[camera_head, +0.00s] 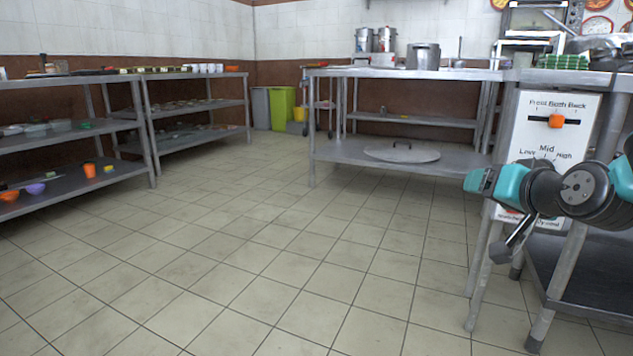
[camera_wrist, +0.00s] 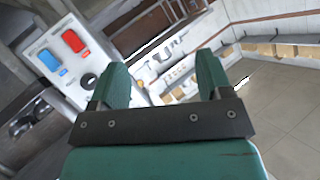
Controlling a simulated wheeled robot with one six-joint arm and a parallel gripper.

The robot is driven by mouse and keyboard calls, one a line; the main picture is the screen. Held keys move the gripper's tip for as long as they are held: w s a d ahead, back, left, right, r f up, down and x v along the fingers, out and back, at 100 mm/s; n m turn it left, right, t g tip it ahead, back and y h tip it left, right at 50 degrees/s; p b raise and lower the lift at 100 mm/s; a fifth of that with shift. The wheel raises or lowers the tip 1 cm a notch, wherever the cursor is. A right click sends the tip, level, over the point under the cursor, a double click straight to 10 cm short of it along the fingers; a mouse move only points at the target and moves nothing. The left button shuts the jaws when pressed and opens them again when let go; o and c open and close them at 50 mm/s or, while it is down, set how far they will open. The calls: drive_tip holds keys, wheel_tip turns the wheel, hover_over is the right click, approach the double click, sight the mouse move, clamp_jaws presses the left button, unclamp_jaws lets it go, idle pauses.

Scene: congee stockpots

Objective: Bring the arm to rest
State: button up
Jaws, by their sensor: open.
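My arm reaches in from the right edge in the head view, in front of the metal table. My gripper (camera_head: 478,180) points left there, with teal parts. In the wrist view its two teal fingers (camera_wrist: 162,78) stand apart with nothing held between them. A white control panel (camera_head: 552,150) with an orange slider (camera_head: 556,120) and printed labels is behind the arm, which hides its lower part. The wrist view shows a tilted pale panel (camera_wrist: 60,45) with a red switch (camera_wrist: 73,41), a blue switch (camera_wrist: 49,60) and a black knob (camera_wrist: 88,80).
A steel table (camera_head: 400,74) at the back holds a stockpot (camera_head: 423,56), with a round lid (camera_head: 402,152) on its lower shelf. Shelving (camera_head: 70,127) with small containers lines the left. A green bin (camera_head: 283,108) stands at the back. The tiled floor (camera_head: 260,240) is clear.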

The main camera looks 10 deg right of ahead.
drive_tip(key=s+a+r+n+g+y+p, duration=0.2)
drive_tip(key=a+r+p, duration=0.1)
drive_tip(key=a, duration=0.3)
drive_tip(key=s+a+r+n+g+y+p, duration=0.2)
drive_tip(key=s+a+r+n+p, duration=0.1)
drive_tip(key=a, duration=0.4)
drive_tip(key=s+a+r+n+g+p, duration=0.4)
drive_tip(key=s+a+g+p, duration=0.15)
drive_tip(key=s, duration=0.35)
drive_tip(key=s+a+r+n+g+p, duration=0.35)
drive_tip(key=s+g+p, duration=0.2)
drive_tip(key=s, duration=0.45)
wheel_tip(320, 180, up, 37)
drive_tip(key=t+p, duration=0.1)
drive_tip(key=p, duration=3.5)
drive_tip(key=shift+w+p, duration=0.4)
drive_tip(key=shift+f, duration=0.1)
drive_tip(key=shift+c, duration=0.2)
